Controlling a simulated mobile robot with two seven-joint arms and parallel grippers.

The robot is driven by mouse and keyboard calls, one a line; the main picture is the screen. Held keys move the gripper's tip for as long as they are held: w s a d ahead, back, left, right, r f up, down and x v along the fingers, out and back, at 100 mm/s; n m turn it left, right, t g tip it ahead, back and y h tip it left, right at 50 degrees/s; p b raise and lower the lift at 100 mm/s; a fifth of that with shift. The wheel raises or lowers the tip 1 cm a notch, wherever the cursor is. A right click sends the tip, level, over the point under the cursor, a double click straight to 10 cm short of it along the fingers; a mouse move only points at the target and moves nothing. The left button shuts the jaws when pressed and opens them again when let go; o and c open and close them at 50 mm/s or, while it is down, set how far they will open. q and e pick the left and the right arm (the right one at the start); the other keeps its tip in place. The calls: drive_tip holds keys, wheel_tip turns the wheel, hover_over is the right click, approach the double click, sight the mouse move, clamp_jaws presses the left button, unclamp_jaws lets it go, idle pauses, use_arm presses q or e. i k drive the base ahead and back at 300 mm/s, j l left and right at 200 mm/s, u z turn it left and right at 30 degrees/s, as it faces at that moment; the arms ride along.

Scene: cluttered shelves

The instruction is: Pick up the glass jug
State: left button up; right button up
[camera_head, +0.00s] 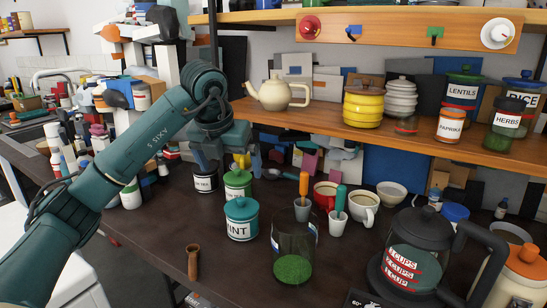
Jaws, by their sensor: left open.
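A jug with a black lid, black handle and red cup markings (408,262) stands on the dark counter at the front right. A clear glass vessel with green contents (293,268) stands left of it, near the middle. I cannot tell for certain which of these is the glass jug. My left gripper (229,157) is open, pointing down above the back of the counter, left of and farther back than both. It is apart from both and holds nothing I can see. My right gripper is out of view.
A teal-lidded canister (241,220), a green-lidded jar (238,183), cups with orange and green handles, a red mug (325,194) and a white mug (364,206) crowd the counter. A brown pestle-like object (193,262) stands front left. A wooden shelf (375,138) overhangs the back.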

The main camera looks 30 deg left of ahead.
sight(294, 228)
drive_tip(key=k, duration=1)
